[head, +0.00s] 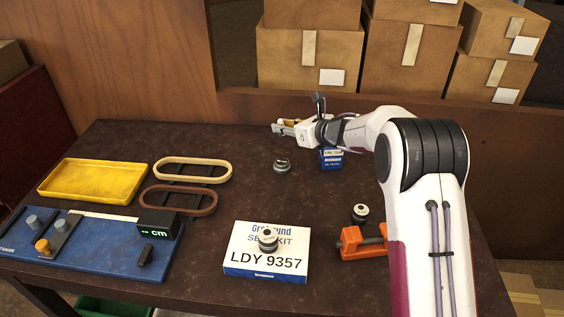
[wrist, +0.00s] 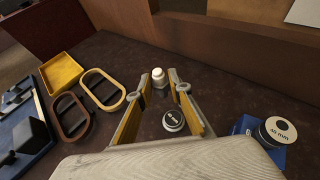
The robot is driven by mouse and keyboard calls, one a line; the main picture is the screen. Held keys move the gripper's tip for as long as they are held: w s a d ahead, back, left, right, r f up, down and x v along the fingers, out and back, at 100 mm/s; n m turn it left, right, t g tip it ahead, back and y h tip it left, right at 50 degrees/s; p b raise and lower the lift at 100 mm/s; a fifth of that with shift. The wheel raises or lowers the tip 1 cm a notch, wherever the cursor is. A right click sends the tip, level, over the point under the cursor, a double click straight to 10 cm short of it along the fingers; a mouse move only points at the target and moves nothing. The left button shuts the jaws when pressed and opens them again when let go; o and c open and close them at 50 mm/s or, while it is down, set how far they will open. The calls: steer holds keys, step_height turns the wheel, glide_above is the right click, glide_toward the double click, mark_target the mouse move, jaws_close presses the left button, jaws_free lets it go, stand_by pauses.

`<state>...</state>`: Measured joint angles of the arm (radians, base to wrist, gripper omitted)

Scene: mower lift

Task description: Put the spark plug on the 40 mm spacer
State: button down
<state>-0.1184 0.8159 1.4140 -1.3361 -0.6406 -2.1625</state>
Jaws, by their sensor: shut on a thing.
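My gripper (wrist: 161,84) has its yellow-padded fingers closed on a small pale-topped metallic piece, which looks like the spark plug (wrist: 158,77), at the fingertips. In the head view my gripper (head: 281,128) is above the back of the table, and the held piece is hard to make out. A dark round spacer with a light label (wrist: 173,120) shows between the fingers, lower down on the table; it also shows in the head view (head: 282,166). I cannot tell which spacer is 40 mm.
The blue box (head: 331,160) stands below my arm. Another spacer (head: 268,239) sits on a white kit box (head: 240,263). One more (head: 360,213) is by an orange vise (head: 352,243). A yellow tray (head: 66,193), oval rings (head: 217,162) and a blue gauge board (head: 95,263) fill the left.

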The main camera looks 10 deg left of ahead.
steer(key=shift+w+d+f, duration=0.1)
steer(key=shift+w+d, duration=0.05)
steer(key=shift+d, duration=0.05)
steer(key=shift+f, duration=0.15)
glide_above(285, 164)
steer(key=shift+f, duration=3)
steer(key=shift+f, duration=0.15)
steer(key=shift+f, duration=1.75)
steer(key=shift+f, duration=0.1)
steer(key=c, duration=1.8)
jaws_free()
steer(key=shift+c, duration=0.2)
